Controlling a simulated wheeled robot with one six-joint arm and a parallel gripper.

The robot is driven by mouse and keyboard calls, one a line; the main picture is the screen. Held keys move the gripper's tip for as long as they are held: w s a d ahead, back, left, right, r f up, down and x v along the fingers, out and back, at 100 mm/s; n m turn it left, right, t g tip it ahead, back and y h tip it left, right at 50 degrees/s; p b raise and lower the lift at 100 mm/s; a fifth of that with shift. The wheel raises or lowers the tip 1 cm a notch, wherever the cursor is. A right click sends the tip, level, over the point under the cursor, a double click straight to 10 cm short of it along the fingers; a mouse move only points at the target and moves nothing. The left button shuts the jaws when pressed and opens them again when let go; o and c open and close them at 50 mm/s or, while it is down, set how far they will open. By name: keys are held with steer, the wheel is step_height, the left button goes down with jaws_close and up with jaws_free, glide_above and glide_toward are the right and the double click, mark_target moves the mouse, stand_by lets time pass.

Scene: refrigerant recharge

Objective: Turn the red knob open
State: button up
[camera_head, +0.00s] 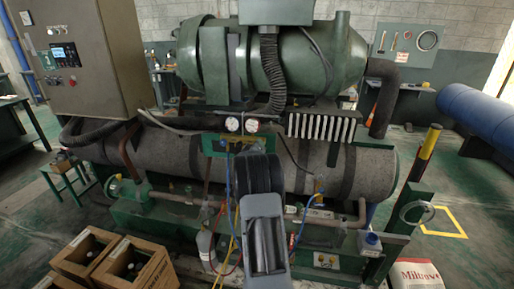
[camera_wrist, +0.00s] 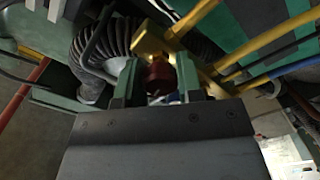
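The dark red knob (camera_wrist: 158,76) sits on the brass manifold (camera_wrist: 150,42) in the wrist view. My gripper (camera_wrist: 158,82) has its two green fingers on either side of the knob, with what looks like a narrow gap at each side. I see no clear contact. In the head view, two round gauges (camera_head: 242,125) mark the manifold's place on the green machine. My arm covers the area just below them, so the knob and my fingertips are hidden there.
Yellow and blue hoses (camera_wrist: 270,40) run from the brass manifold to the right, close to my fingers. A ribbed dark hose (camera_wrist: 95,45) curves at the left. Wooden crates (camera_head: 120,265) stand at the lower left of the head view.

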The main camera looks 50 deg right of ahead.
steer(key=o, duration=0.4)
steer(key=shift+o, duration=0.2)
steer(key=b+v, duration=0.2)
steer(key=v, duration=1.1)
steer(key=shift+a, duration=0.35)
steer(key=shift+s, duration=0.15)
